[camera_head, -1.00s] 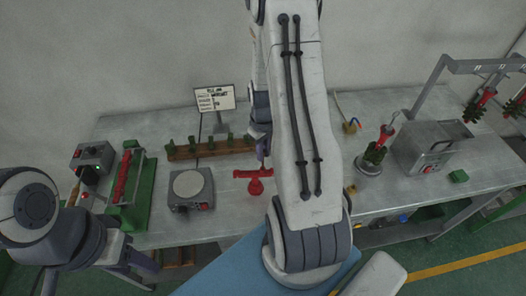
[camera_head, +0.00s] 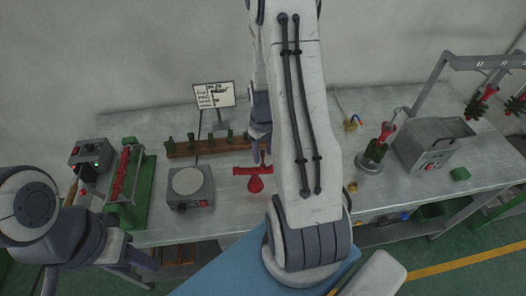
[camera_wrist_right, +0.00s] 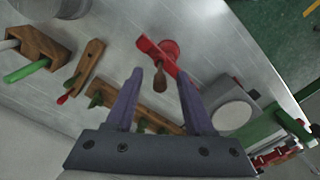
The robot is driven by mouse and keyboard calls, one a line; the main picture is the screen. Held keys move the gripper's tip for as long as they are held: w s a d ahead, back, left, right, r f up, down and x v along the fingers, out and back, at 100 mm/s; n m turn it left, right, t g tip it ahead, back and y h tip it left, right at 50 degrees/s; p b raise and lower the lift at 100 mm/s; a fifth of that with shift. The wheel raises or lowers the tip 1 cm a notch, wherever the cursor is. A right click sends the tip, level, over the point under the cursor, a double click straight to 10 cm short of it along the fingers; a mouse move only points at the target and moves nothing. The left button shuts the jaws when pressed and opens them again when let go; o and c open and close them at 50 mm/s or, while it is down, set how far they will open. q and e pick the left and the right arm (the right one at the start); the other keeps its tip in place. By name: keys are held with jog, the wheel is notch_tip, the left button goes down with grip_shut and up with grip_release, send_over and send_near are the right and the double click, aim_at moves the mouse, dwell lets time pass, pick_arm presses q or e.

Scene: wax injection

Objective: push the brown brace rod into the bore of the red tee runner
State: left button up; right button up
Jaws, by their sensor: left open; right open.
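The red tee runner (camera_head: 254,171) stands on the bench near its front middle, its crossbar above a round red base. It also shows in the right wrist view (camera_wrist_right: 158,50). The brown brace rod (camera_wrist_right: 160,82) shows in the right wrist view against the tee's crossbar, its rounded end toward me; how deep it sits in the bore cannot be told. My right gripper (camera_head: 262,159) is just above and behind the tee, its fingers apart on either side of the rod (camera_wrist_right: 160,76), not touching it. My left gripper (camera_head: 143,262) is low at the bench's front left, partly hidden, away from the tee.
A grey device with a round plate (camera_head: 190,186) stands left of the tee. A wooden rack with green pieces (camera_head: 208,147) is behind. A green fixture (camera_head: 130,190) is further left. A grey machine (camera_head: 432,145) stands at the right. My right arm hides the bench's middle.

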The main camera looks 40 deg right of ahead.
jog(key=shift+r, duration=0.1)
notch_tip(320, 180, up, 10)
jog(key=b, duration=0.2)
jog(key=shift+r, duration=0.15)
dwell(0.5)
